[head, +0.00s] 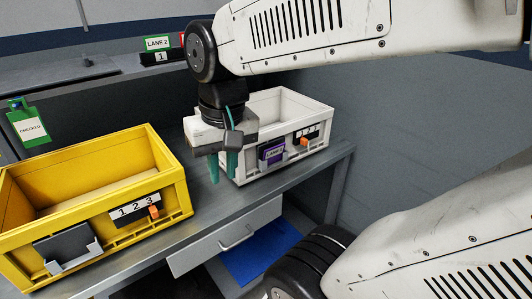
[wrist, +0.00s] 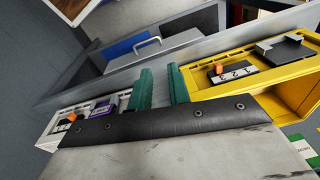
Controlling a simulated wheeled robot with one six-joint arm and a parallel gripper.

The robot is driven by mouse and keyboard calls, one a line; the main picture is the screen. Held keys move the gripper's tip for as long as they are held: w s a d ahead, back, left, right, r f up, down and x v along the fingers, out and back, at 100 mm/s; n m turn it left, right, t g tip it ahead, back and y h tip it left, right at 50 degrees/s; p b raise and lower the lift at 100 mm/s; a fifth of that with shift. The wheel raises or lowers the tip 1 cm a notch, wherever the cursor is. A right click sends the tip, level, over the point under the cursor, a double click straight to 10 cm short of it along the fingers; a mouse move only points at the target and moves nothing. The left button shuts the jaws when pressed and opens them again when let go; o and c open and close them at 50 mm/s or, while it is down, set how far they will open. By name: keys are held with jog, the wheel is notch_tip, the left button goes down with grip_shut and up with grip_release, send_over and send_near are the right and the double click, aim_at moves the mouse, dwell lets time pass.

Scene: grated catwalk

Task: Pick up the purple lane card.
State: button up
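The purple lane card (head: 271,153) sits in a dark holder on the front of the white bin (head: 317,147), left of an orange clip. In the wrist view the purple card (wrist: 103,108) shows small at the left, on the white bin (wrist: 52,128). My gripper (head: 223,177) points down with its two teal fingers apart, just left of the white bin's front and left of the card. The wrist view also shows the fingers (wrist: 160,72) apart with nothing between them. The card's lower part is inside the holder.
A yellow bin (head: 179,212) stands on the bench to the left, with a grey holder (head: 68,246) and number strip. Below the bench edge are a drawer (head: 226,240) and a blue panel (head: 258,252).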

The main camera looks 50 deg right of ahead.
jog(key=w+d+m, duration=0.6)
jog(key=d+m, duration=0.1)
jog(key=d, duration=0.1)
jog(key=m, duration=1)
send_over(275, 146)
notch_tip(275, 146, down, 6)
jog(key=shift+t, duration=0.4)
jog(key=shift+f, duration=3.3)
jog(key=shift+c, duration=0.6)
